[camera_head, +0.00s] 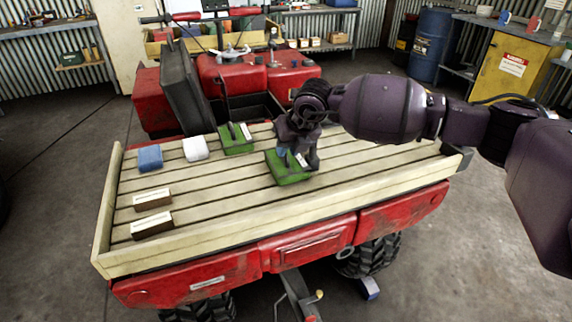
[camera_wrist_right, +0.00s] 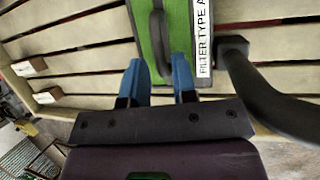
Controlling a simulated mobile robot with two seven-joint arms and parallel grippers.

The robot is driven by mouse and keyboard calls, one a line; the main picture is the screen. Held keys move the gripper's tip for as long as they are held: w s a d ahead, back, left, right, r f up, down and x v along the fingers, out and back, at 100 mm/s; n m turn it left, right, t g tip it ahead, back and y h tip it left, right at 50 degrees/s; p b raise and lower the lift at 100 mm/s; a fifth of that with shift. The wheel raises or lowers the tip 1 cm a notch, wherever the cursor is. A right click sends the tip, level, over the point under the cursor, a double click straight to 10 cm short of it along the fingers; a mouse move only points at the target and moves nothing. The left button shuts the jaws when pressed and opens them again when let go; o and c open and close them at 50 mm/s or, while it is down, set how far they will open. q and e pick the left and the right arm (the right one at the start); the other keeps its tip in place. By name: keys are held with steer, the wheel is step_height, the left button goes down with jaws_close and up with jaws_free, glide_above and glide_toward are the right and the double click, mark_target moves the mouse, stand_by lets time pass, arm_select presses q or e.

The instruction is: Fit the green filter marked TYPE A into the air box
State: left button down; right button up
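A green filter (camera_head: 288,172) lies on the slatted rack under my right gripper (camera_head: 296,150). In the right wrist view this filter (camera_wrist_right: 184,30) has a dark handle strip and a white label reading FILTER TYPE A. My right gripper (camera_wrist_right: 156,72) has blue fingers set apart, one on each side of the strip, with gaps showing. A second green filter (camera_head: 237,146) lies farther back; its marking is too small to read. A raised black panel (camera_head: 184,85) stands beside a dark opening (camera_head: 257,108) in the red body; I cannot tell whether this is the air box. My left gripper is not in view.
A blue block (camera_head: 150,159), a white block (camera_head: 196,150) and two small boxes (camera_head: 153,198) (camera_head: 151,225) lie on the rack's left part. The rack (camera_head: 340,180) has a raised wooden rim. A black bar (camera_wrist_right: 265,90) shows close by in the wrist view.

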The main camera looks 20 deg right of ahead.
steer(key=shift+x, duration=1.05)
steer(key=shift+c, duration=0.4)
jaws_close()
step_height(320, 180, up, 20)
steer(key=p, duration=0.1)
